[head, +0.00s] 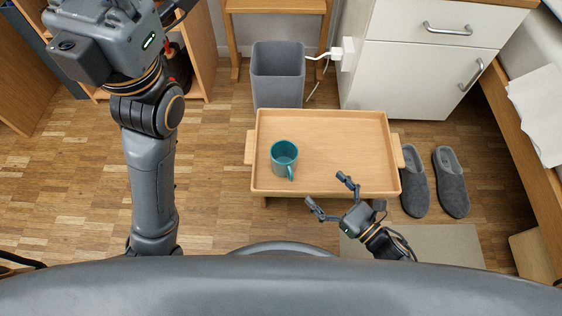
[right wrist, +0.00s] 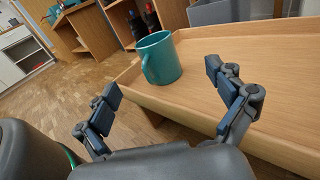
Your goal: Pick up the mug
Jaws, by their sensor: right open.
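A teal mug (head: 283,155) stands upright on the left part of a wooden tray table (head: 350,183), its handle toward the near side. It also shows in the right wrist view (right wrist: 160,60), ahead of the fingers with its handle at the left. My right gripper (head: 329,196) is open and empty at the tray's near edge, to the right of the mug and nearer to me. Its fingertips (right wrist: 167,85) are apart and do not touch the mug. My left arm rises at the left of the head view, and its fingers do not show.
A grey bin (head: 278,72) stands behind the tray. A white cabinet (head: 420,75) is at the back right. Grey slippers (head: 451,182) lie on the floor right of the tray. The tray has a raised rim and is otherwise bare.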

